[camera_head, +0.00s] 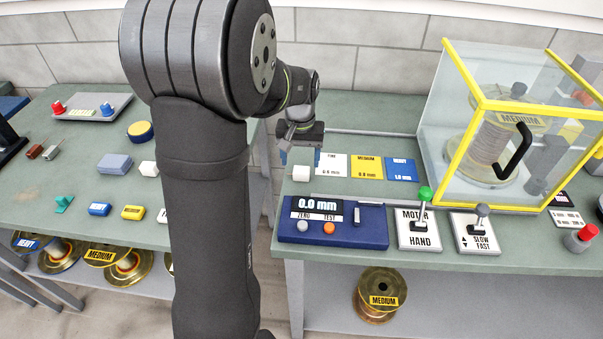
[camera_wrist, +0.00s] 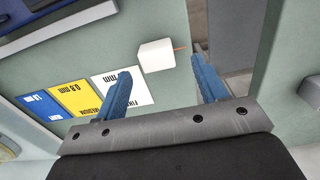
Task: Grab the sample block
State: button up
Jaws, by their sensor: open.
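A small white block (camera_head: 301,173), which I take as the sample block, sits on the right green table near its left edge. In the wrist view the block (camera_wrist: 156,55) shows a short copper-coloured wire stub on its right side. My gripper (camera_head: 300,158) is over the block, pointing down, with its blue fingers apart. In the wrist view the block lies in line with the gap of my gripper (camera_wrist: 160,68), a little beyond the fingertips and nearer the left finger. I see no contact. Nothing is between the fingers.
Fine, medium and heavy cards (camera_head: 366,167) lie right of the block. A blue gauge panel (camera_head: 370,228) showing 0.0 mm is in front, with lever panels (camera_head: 417,232) beside it. A yellow-framed clear case (camera_head: 470,110) stands right. Another white block (camera_head: 148,168) is on the left table.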

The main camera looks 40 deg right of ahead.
aim_at(302, 169)
jog(key=f, duration=0.4)
jog(key=shift+s+f, duration=0.2)
jog(key=shift+c, duration=0.4)
jog(key=c, duration=1)
